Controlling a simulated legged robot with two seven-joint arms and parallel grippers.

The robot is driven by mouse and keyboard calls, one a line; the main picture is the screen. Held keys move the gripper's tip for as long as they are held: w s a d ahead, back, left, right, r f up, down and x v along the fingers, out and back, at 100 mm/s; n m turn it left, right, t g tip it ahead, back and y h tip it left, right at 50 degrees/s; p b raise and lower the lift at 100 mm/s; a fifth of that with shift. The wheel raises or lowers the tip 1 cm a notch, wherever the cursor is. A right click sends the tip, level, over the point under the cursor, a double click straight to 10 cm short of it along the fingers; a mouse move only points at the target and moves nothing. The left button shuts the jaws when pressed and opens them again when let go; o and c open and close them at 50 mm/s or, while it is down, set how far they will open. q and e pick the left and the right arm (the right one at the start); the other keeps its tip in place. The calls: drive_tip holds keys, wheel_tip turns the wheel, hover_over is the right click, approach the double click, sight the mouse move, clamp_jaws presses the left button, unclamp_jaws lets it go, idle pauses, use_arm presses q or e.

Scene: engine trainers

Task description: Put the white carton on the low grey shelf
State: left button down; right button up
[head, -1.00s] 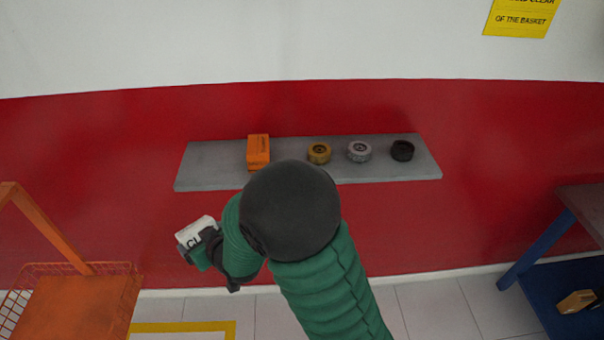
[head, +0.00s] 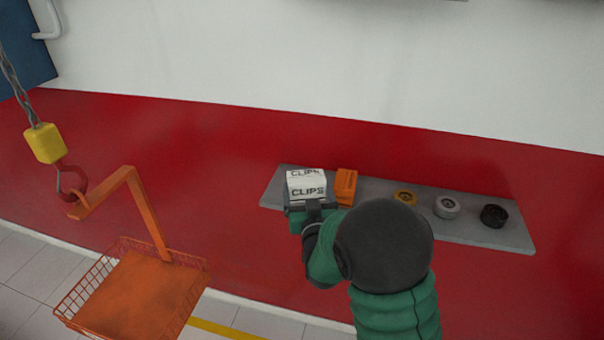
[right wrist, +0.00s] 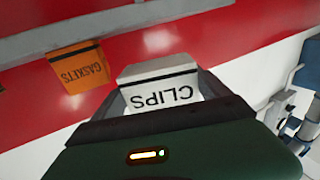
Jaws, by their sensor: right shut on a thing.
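The white carton (head: 307,186), marked CLIPS, is in my right gripper (head: 309,207), which is shut on it. In the head view it overlaps the left end of the low grey shelf (head: 375,215), just left of the orange box. In the right wrist view the carton (right wrist: 160,92) sits between the fingers with its lettering upside down. A gap shows there between the carton and the grey shelf (right wrist: 30,47). I cannot tell its exact height over the shelf. My dark wrist and green arm cover part of the shelf front. My left gripper is out of view.
An orange GASKETS box (head: 346,186) stands on the shelf close right of the carton. Further right are a yellow-brown round part (head: 405,197), a grey one (head: 447,207) and a black one (head: 494,215). An orange basket (head: 135,290) hangs from a hook (head: 72,182) at left.

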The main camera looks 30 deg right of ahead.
drive_tip(key=x, duration=0.3)
drive_tip(key=p+x, duration=0.1)
drive_tip(key=x, duration=0.2)
drive_tip(key=a+f+x, duration=0.1)
drive_tip(key=x, duration=0.2)
drive_tip(key=shift+w+a, duration=0.1)
drive_tip(key=shift+w, duration=0.2)
wheel_tip(320, 180, down, 3)
drive_tip(key=shift+r+p, duration=0.2)
drive_tip(key=shift+p, duration=0.4)
drive_tip(key=shift+f, duration=0.4)
drive_tip(key=shift+f+b, duration=0.3)
drive_tip(key=shift+b, duration=0.15)
drive_tip(key=o, duration=1.7)
drive_tip(key=shift+o, duration=0.2)
drive_tip(key=shift+r, duration=0.1)
